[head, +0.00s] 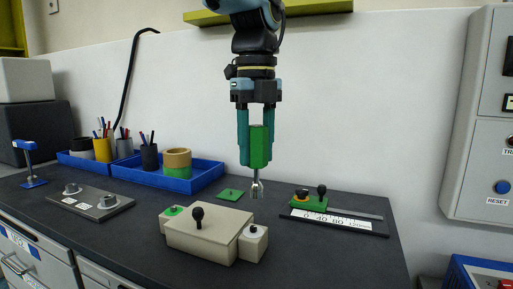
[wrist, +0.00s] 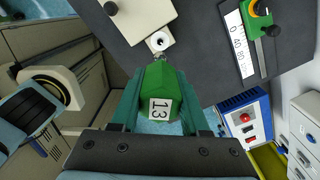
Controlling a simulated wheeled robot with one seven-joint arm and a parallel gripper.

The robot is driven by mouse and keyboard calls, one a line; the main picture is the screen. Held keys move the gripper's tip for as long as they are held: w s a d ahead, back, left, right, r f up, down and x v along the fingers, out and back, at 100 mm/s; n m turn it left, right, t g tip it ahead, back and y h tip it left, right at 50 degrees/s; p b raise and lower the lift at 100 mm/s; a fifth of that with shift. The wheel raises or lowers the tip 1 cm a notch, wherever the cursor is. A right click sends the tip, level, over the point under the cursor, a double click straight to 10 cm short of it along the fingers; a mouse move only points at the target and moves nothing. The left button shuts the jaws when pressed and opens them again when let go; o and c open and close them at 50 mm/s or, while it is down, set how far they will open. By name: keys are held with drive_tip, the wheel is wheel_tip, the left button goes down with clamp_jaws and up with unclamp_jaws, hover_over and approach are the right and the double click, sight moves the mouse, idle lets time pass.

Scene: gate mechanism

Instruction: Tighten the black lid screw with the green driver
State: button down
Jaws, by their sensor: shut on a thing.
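My gripper (head: 257,140) is shut on the green driver (head: 260,150), whose tip points down above the bench. In the wrist view the driver's green handle (wrist: 157,92) bears a "13" label between the fingers. The beige box (head: 207,231) stands on the bench with a black knob (head: 197,214) on its lid. A small block at its right end carries the black screw (head: 253,229), and one at its left end has a green top (head: 173,210). The driver tip is above and apart from the right block. In the wrist view the tip appears close to that block's round screw (wrist: 159,42).
A scale with a green slider (head: 309,203) lies to the right. Blue trays (head: 184,184) with cups stand at the back left, and a metal plate with knobs (head: 84,201) lies left. A control cabinet (head: 484,130) is at the right wall.

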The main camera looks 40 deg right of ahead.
drive_tip(key=shift+w+f, duration=0.15)
drive_tip(key=shift+w, duration=0.35)
wheel_tip(320, 180, down, 5)
drive_tip(key=b, duration=0.4)
drive_tip(key=shift+b, duration=0.4)
drive_tip(key=shift+f, duration=0.5)
drive_tip(key=shift+f, duration=0.75)
idle(1.4)
drive_tip(key=c, duration=1)
unclamp_jaws()
drive_tip(key=shift+c, duration=0.2)
clamp_jaws()
